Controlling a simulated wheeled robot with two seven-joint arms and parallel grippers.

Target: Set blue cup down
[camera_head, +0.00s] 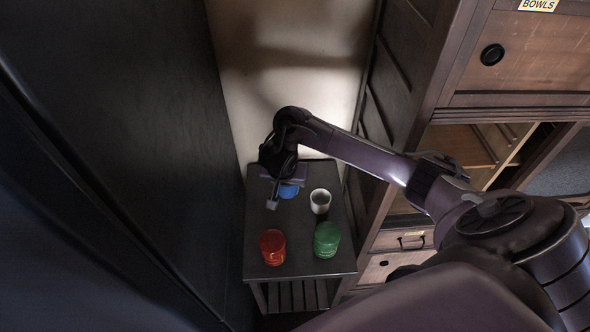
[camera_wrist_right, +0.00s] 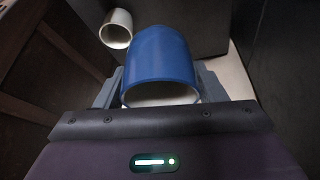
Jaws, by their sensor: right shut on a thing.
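The blue cup (camera_wrist_right: 160,58) fills the middle of the right wrist view, between the two grey fingers of my right gripper (camera_wrist_right: 158,90), which is shut on it. In the head view the blue cup (camera_head: 289,190) shows partly below my right gripper (camera_head: 287,184), over the back part of a small dark table (camera_head: 292,225). The gripper and arm hide part of the cup. I cannot tell whether the cup touches the tabletop. My left gripper is not in view.
A white cup (camera_head: 320,201) stands just right of the blue cup; it also shows in the wrist view (camera_wrist_right: 117,30). A red container (camera_head: 272,246) and a green container (camera_head: 327,239) stand at the table's front. A dark wall is at left, wooden cabinets (camera_head: 520,60) at right.

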